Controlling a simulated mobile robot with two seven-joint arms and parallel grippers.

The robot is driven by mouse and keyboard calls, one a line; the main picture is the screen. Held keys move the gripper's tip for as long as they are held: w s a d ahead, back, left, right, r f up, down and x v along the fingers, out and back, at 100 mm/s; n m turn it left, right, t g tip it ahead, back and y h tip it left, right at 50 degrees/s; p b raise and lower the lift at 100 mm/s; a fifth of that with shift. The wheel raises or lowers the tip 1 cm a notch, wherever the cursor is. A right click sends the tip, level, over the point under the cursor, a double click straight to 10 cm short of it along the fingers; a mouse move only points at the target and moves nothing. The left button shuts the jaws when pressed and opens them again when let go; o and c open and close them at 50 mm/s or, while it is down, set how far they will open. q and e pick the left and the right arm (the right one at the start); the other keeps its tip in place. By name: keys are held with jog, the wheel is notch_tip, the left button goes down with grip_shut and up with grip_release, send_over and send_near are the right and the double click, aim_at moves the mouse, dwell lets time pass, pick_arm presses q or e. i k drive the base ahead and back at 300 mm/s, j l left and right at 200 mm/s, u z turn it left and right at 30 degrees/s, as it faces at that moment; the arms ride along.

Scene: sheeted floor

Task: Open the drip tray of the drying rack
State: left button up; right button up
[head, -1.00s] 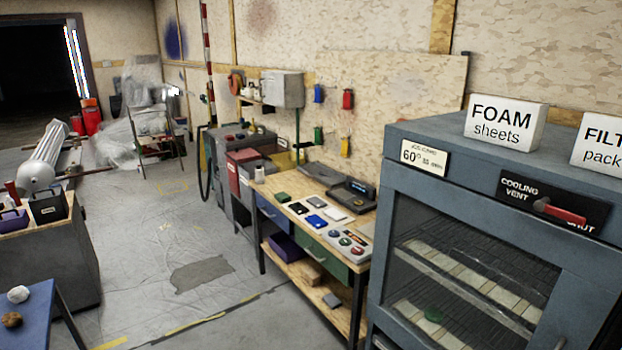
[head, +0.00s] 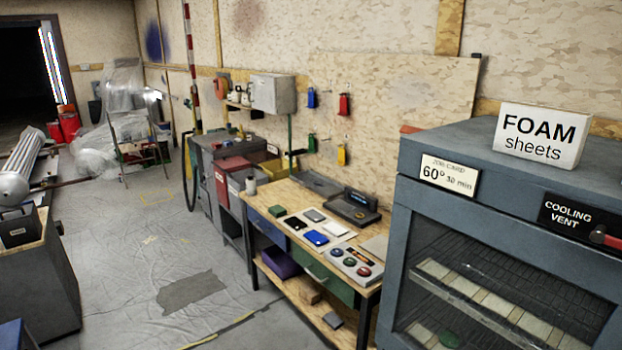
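The grey-blue drying rack cabinet (head: 397,215) stands at the right and is cut off by the right and bottom edges. I see no drip tray; the cabinet's lower part is out of the picture. Neither of my grippers is in view.
A workbench (head: 290,215) with drawers and small items stands left of the cabinet, close to it. A white foam sheets box (head: 541,135) sits on the cabinet. A grey cabinet (head: 45,290) is at the left edge. The sheeted floor (head: 140,240) between them is open.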

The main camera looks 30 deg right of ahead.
aim_at(325, 188)
jog(key=i+z, duration=0.2)
jog(key=i, duration=0.6)
jog(key=i+j+z, duration=0.25)
jog(key=i, duration=0.55)
jog(key=i+z, duration=0.2)
jog(key=i, duration=0.7)
jog(key=i+j+z, duration=0.15)
jog(key=i, duration=0.7)
jog(key=i+l, duration=0.2)
jog(key=i, duration=0.15)
jog(key=i+l+z, duration=0.1)
jog(key=i, duration=0.25)
